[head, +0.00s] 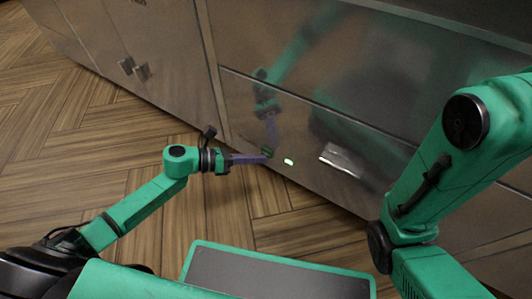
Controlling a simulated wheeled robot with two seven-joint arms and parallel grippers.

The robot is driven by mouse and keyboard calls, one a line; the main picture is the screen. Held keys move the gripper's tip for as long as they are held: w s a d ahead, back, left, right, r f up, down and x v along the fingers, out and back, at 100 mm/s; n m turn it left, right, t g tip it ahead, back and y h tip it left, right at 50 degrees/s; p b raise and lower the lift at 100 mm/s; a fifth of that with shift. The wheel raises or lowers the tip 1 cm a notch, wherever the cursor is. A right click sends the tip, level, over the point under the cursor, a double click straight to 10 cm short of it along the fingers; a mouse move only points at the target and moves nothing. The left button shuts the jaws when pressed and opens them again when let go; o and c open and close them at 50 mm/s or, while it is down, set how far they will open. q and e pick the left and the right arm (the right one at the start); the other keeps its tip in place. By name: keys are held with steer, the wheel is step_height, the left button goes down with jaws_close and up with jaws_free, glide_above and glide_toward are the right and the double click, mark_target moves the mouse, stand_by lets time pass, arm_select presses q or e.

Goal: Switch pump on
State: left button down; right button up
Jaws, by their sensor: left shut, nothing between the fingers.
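My left gripper (264,157) is shut and empty. Its purple fingers point right, with their tips at or very close to a small dark part (268,152) low on the steel front, which looks like the pump switch. I cannot tell whether they touch it, and the fingers partly cover it.
The steel range front (300,115) is shiny and mirrors my left arm. A bright metal handle or plate (341,160) sits right of the light. Cabinet handles (133,69) are at upper left. The wooden floor (100,140) is clear at left.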

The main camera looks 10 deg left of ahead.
arm_select(q)
steer(key=s, duration=0.1)
steer(key=s+a+p, duration=0.1)
steer(key=s, duration=0.1)
steer(key=s+a+p, duration=0.1)
steer(key=s, duration=0.1)
steer(key=shift+s+a, duration=0.15)
steer(key=shift+s, duration=0.1)
stand_by(0.4)
